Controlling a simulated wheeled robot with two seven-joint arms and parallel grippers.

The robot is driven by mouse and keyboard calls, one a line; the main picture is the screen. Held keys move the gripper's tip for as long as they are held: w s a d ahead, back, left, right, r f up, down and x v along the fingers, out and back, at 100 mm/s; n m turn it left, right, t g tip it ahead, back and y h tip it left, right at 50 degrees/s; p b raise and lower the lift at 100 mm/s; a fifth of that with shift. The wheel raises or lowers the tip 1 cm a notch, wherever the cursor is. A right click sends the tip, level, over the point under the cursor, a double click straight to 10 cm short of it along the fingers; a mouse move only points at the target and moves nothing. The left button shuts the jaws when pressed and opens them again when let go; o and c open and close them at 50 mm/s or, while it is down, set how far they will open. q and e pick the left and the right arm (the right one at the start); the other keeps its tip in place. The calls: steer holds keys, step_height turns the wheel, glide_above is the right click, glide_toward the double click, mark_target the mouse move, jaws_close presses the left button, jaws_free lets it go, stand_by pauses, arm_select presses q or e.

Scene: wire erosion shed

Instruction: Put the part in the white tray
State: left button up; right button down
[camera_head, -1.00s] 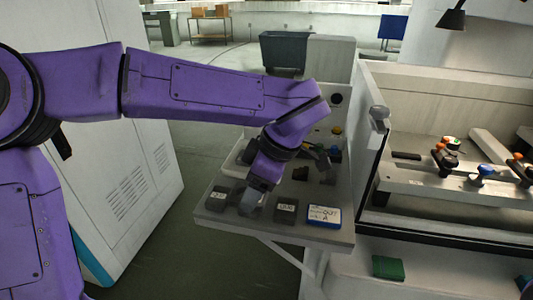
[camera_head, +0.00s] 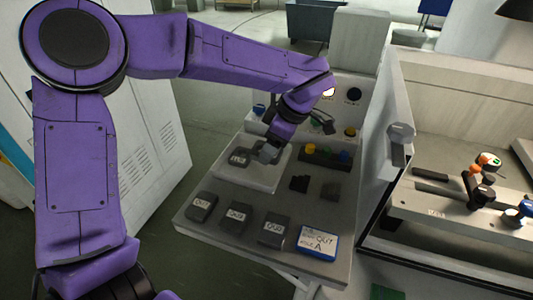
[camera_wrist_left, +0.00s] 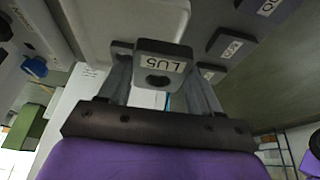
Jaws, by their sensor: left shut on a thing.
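The part, a dark grey block with a white label (camera_wrist_left: 160,62), sits between the two fingers of my left gripper (camera_wrist_left: 160,85), which is shut on it. My left gripper (camera_head: 266,153) reaches down over the tray from behind. The fingers partly hide the part. The white tray also shows behind the part in the wrist view (camera_wrist_left: 100,22). My right gripper is not in view.
Three similar labelled blocks (camera_head: 201,206) (camera_head: 236,218) (camera_head: 273,230) and a blue-edged card (camera_head: 318,241) line the shelf's front. Small dark pieces (camera_head: 299,183) lie right of the tray. A panel with knobs (camera_head: 350,115) stands behind; a machine enclosure (camera_head: 400,150) is on the right.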

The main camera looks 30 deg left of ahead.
arm_select(q)
glide_above(270, 166)
steer(key=f, duration=0.6)
steer(key=shift+d+f+p, duration=0.1)
steer(key=shift+d+p, duration=0.1)
steer(key=shift+p, duration=0.1)
steer(key=x, duration=0.3)
steer(key=shift+d+f, duration=0.2)
steer(key=shift+d, duration=0.1)
steer(key=shift+w+f, duration=0.2)
steer(key=shift+f, duration=0.15)
steer(key=shift+s, duration=0.1)
steer(key=o, duration=1.5)
steer(key=shift+f, duration=0.1)
steer(key=v, duration=1.2)
